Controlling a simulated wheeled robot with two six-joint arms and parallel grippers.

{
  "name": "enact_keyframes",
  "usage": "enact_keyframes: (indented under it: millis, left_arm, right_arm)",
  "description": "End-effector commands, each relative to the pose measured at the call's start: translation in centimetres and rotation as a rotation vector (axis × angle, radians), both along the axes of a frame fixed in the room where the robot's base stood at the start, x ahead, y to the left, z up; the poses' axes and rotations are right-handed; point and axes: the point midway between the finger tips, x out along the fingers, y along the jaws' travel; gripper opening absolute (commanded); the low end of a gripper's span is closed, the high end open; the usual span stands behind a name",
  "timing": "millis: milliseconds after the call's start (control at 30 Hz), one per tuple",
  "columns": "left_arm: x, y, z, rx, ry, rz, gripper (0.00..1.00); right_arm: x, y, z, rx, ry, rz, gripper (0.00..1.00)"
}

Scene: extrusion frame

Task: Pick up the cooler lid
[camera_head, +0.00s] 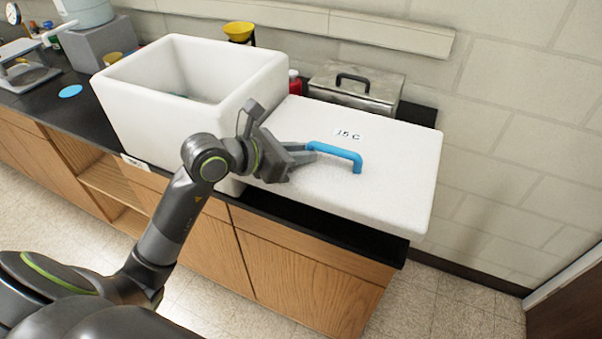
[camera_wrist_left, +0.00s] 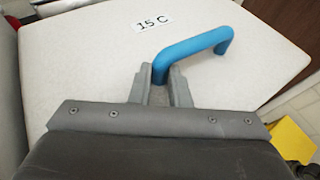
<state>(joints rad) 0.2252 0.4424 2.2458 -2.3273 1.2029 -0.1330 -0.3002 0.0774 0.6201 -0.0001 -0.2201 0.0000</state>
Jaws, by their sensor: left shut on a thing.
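The white cooler lid (camera_head: 395,165) lies flat to the right of the open white cooler box (camera_head: 160,115), with a "15 C" label on its top. Its blue handle (camera_head: 336,151) stands up from the top face. My left gripper (camera_head: 311,150) is shut on the near end of the handle. In the left wrist view the two fingertips (camera_wrist_left: 160,90) are on either side of the near post of the blue handle (camera_wrist_left: 195,46). The lid (camera_wrist_left: 80,60) fills most of that view. My right gripper is not in view.
A metal box with a dark handle (camera_head: 356,86) stands behind the lid, beside a red bottle (camera_head: 294,82). The black counter (camera_head: 260,200) has wooden cabinets below. The lid reaches over the counter's right end. A block wall (camera_head: 500,100) is behind.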

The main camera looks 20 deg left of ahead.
Motion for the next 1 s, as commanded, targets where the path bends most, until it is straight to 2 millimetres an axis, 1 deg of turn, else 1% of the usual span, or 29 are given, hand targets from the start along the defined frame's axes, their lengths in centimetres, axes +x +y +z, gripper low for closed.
enact_keyframes:
  millis: [33, 100, 300, 500, 800, 1000]
  left_arm:
    - [0.0, 0.0, 1.4, 0.006, -0.01, -0.001, 0.0]
    - [0.1, 0.0, 2.8, 0.005, -0.009, -0.002, 0.0]
    - [0.0, 0.0, 6.6, 0.004, -0.009, -0.001, 0.0]
    - [0.0, 0.0, 10.0, 0.004, -0.008, 0.0, 0.0]
    - [0.0, 0.0, 14.4, 0.002, -0.005, -0.001, 0.0]
    - [0.0, 0.0, 16.5, 0.0, -0.004, 0.0, 0.0]
  right_arm:
    - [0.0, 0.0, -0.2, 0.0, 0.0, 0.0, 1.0]
    - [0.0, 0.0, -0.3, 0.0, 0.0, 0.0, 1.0]
    - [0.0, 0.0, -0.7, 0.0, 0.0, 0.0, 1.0]
    - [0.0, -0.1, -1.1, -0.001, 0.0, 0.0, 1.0]
    - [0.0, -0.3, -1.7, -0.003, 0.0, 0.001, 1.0]
    - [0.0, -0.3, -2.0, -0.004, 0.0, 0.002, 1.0]
